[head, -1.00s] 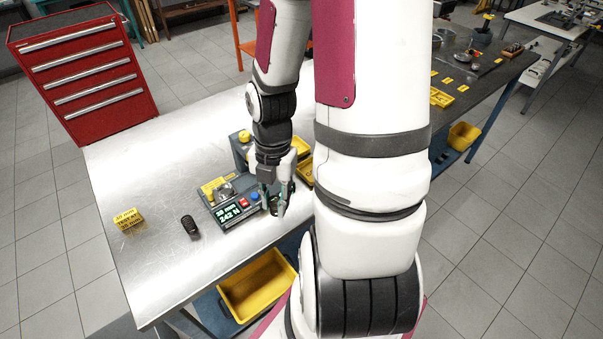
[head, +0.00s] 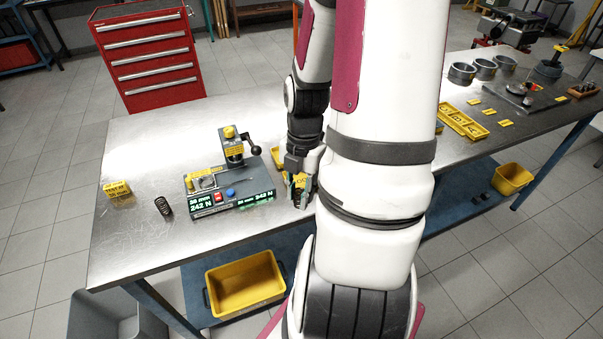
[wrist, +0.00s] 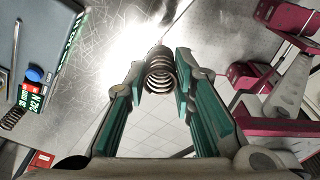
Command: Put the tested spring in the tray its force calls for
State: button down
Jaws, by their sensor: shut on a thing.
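My gripper (head: 299,196) is shut on a dark coil spring (wrist: 160,72), held between its green-padded fingers in the wrist view. In the head view the gripper is just right of the spring tester, and the spring is too small and dark to make out clearly. The grey tester (head: 231,185) has green displays (head: 203,204) that appear to read 30 mm and 242 N. Yellow trays (head: 278,156) behind my gripper are mostly hidden by my arm. A second dark spring (head: 163,206) stands on the table left of the tester.
A yellow sign block (head: 117,189) with a test height stands at the table's left. A yellow bin (head: 245,284) is below the front edge. The steel table (head: 125,233) is clear at front left.

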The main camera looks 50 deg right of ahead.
jog(key=w+d, duration=0.2)
jog(key=d, duration=0.1)
jog(key=w+d, duration=0.2)
jog(key=d, duration=0.2)
jog(key=w+d+f, duration=0.1)
jog(key=w+d, duration=0.1)
jog(key=d, duration=0.1)
jog(key=shift+w+d+f+b, duration=0.1)
jog(key=shift+w+d+b, duration=0.1)
jog(key=shift+w+b, duration=0.15)
jog(key=shift+f, duration=1.75)
jog(key=shift+f, duration=0.1)
jog(key=c, duration=1.4)
grip_release()
jog(key=shift+o, duration=0.2)
